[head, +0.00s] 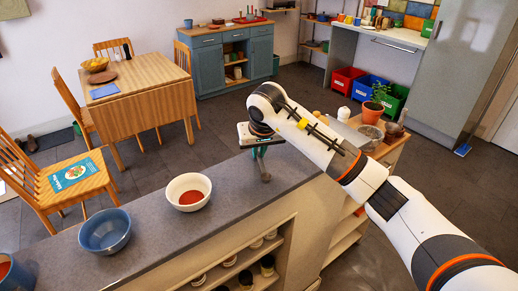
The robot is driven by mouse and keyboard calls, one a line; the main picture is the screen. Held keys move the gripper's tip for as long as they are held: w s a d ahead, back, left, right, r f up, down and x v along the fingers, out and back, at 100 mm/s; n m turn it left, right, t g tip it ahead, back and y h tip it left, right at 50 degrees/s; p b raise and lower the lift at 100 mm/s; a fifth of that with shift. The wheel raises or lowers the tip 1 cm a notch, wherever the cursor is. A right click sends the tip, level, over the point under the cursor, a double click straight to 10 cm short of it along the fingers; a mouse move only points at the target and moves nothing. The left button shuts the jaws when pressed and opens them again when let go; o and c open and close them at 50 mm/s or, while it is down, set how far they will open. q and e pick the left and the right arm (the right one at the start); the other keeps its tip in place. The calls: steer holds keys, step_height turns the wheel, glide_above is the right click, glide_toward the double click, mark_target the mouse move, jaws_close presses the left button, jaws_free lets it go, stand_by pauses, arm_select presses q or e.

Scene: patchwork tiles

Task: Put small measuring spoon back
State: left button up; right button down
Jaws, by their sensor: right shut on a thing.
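My right gripper (262,155) reaches in from the right and points down over the grey counter (235,192). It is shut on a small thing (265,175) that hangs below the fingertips. That thing is very small in the picture; it may be the small measuring spoon, but I cannot make out its shape. I cannot tell whether it touches the counter. A white bowl with red-brown contents (188,192) stands on the counter to the left of the gripper. My left gripper is not in view.
A blue bowl (105,231) and a blue container with reddish contents (12,274) stand further left on the counter. Jars fill the shelves below. A potted plant (373,108) and a grey bowl (370,133) stand beyond my arm. A wooden table (150,95) is behind.

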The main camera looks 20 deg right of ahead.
mark_target(263, 166)
steer(key=c, duration=1.9)
jaws_free()
steer(key=shift+f, duration=0.15)
steer(key=o, duration=0.4)
steer(key=shift+r, duration=0.35)
steer(key=shift+b+v, duration=1.3)
steer(key=shift+v, duration=4.55)
steer(key=shift+s, duration=0.1)
